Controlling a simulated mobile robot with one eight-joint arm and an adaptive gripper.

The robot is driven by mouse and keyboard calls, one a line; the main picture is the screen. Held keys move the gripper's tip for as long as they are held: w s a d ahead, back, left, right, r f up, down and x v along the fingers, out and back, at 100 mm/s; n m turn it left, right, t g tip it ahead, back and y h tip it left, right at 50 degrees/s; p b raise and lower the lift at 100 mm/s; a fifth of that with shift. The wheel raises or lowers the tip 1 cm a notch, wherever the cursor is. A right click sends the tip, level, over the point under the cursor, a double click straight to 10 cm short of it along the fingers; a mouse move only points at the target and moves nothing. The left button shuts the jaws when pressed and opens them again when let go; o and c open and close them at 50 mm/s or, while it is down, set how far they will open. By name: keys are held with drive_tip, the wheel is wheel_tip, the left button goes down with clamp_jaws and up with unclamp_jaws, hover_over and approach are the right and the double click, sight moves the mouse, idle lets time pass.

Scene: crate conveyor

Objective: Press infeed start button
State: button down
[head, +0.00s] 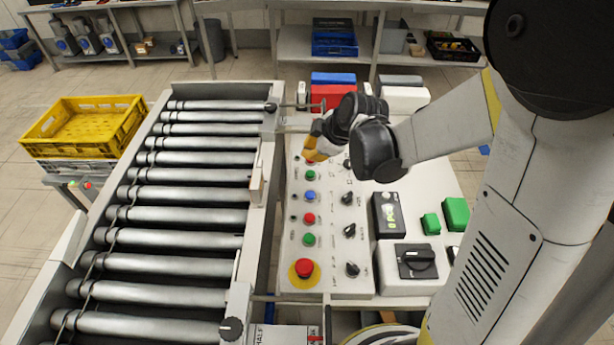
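A grey control panel (332,282) stands right of the roller conveyor. Its left column holds an upper green button (310,175), a blue button (309,196), a red button (309,218) and a lower green button (309,239). A red mushroom button (304,268) on a yellow disc sits at the near end. The labels are too small to read, so I cannot tell which is infeed start. My gripper (310,154) is over the far end of this column, just beyond the upper green button, and hides part of the panel there. Contact and finger opening cannot be made out.
The roller conveyor (180,217) is empty. A yellow crate (85,118) sits stacked at its far left. Black rotary knobs (348,198) line the panel's right side. A box with a large black switch (416,262) and green blocks (455,213) stand further right.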

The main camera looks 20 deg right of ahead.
sight(309, 170)
drive_tip(key=f+b, duration=0.1)
drive_tip(key=f, duration=0.1)
drive_tip(key=f+b, duration=0.1)
drive_tip(key=f, duration=0.1)
drive_tip(key=shift+w+a+f+b, duration=0.1)
drive_tip(key=shift+w+a+b, duration=0.05)
drive_tip(key=shift+a+b, duration=0.15)
drive_tip(key=shift+s+d+f+b, duration=0.2)
drive_tip(key=shift+s+d+b, duration=0.1)
drive_tip(key=shift+d, duration=0.1)
drive_tip(key=shift+w+a, duration=0.15)
drive_tip(key=shift+f, duration=0.1)
idle(0.5)
drive_tip(key=shift+f+b, duration=0.3)
drive_tip(key=shift+b, duration=0.1)
